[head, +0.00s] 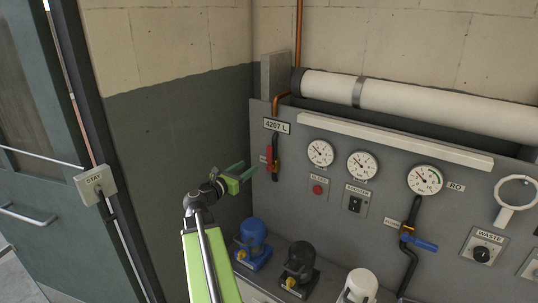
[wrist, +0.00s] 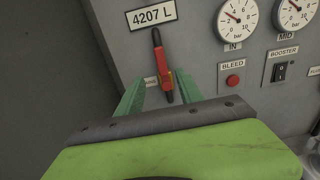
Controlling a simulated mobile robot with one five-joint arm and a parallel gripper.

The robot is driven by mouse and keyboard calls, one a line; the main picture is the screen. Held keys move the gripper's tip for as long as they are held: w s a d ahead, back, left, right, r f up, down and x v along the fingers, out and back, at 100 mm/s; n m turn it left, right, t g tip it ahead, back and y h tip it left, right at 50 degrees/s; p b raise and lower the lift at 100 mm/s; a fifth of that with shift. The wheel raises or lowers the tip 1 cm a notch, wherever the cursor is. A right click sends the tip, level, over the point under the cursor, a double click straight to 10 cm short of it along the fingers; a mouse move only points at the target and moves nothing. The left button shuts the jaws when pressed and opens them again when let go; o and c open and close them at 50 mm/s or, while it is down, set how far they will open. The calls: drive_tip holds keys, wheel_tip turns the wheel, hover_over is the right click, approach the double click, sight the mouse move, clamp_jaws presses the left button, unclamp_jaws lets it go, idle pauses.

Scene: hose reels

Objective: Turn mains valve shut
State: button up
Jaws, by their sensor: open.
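The mains valve with its red lever (head: 269,157) sits on the grey panel's left part, below the 4207 L plate, on a black pipe fed by a copper pipe. In the wrist view the red lever (wrist: 168,86) hangs roughly upright along the pipe, between my two green fingers as seen from there. My gripper (head: 246,171) is open and empty, just left of and in front of the valve. It also shows in the wrist view (wrist: 161,86). I cannot tell if a finger touches the lever. A small label beside the valve is partly hidden by the left finger.
Right of the valve are gauges (head: 320,153), a red bleed button (head: 317,189) and a booster switch (head: 354,204). A blue-handled valve (head: 420,243) is farther right. Blue (head: 252,245) and black (head: 299,266) pumps stand below. A dark wall and door (head: 40,150) are left.

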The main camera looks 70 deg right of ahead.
sight(267, 153)
drive_tip(key=x, duration=1.5)
clamp_jaws()
drive_tip(key=shift+w, duration=0.1)
idle(0.6)
